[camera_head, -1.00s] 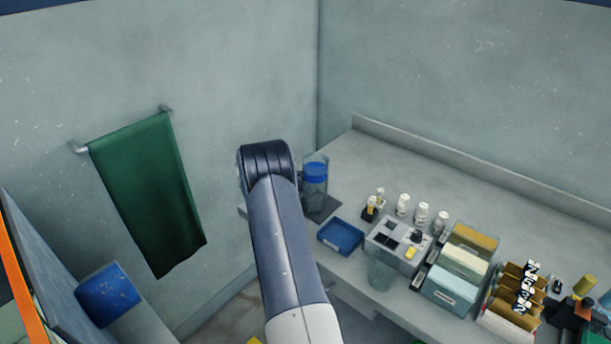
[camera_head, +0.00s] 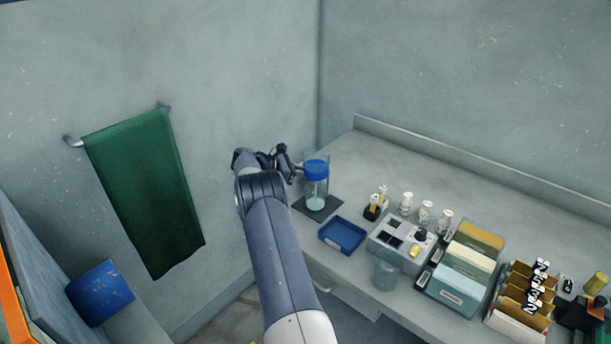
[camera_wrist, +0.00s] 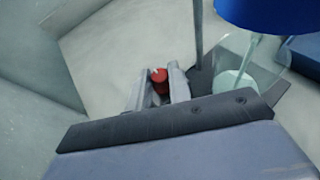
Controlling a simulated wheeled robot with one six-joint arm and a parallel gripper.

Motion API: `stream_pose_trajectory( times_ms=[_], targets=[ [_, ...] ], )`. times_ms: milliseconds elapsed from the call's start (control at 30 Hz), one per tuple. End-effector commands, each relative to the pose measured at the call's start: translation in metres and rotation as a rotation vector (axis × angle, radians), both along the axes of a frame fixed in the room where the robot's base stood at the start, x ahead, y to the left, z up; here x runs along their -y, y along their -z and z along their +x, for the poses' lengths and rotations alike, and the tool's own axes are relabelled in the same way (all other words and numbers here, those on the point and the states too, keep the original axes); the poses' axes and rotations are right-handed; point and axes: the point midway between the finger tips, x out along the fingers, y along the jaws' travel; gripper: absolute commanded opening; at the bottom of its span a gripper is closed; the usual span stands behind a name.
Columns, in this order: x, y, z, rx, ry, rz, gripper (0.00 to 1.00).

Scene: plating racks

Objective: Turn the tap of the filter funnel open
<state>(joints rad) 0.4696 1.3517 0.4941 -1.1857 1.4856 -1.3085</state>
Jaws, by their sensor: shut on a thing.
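The filter funnel (camera_head: 316,169) is blue and stands at the left end of the bench, above a clear glass vessel. Its blue part is also at the upper right of the wrist view (camera_wrist: 268,12). Below it a pale, thin column runs down to a pale pool (camera_wrist: 238,83); it looks like liquid. The red tap (camera_wrist: 158,76) sits between the fingertips in the wrist view. My gripper (camera_wrist: 158,90) is shut on it, to the left of the funnel. In the head view my gripper (camera_head: 292,165) reaches the funnel's left side, and the tap is hidden.
A dark mat (camera_head: 308,208) lies under the glass. A blue tray (camera_head: 342,235), a grey block (camera_head: 388,239), several small bottles (camera_head: 407,203) and file boxes (camera_head: 466,276) stand to the right. A grey upright rod (camera_wrist: 198,38) is close beside the fingers. The back of the bench is clear.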

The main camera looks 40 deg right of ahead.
Motion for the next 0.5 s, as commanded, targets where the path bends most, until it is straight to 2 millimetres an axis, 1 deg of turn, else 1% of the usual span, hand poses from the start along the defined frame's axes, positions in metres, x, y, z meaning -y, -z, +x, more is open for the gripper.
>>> stream_pose_trajectory(
  times_ms=[200,500],
  targets=[
    [0.0005,0.0006,0.0008,0.001,0.056,-0.002,0.00],
    [0.0009,-0.0007,0.0010,0.000,0.086,-0.001,0.00]
  ],
)
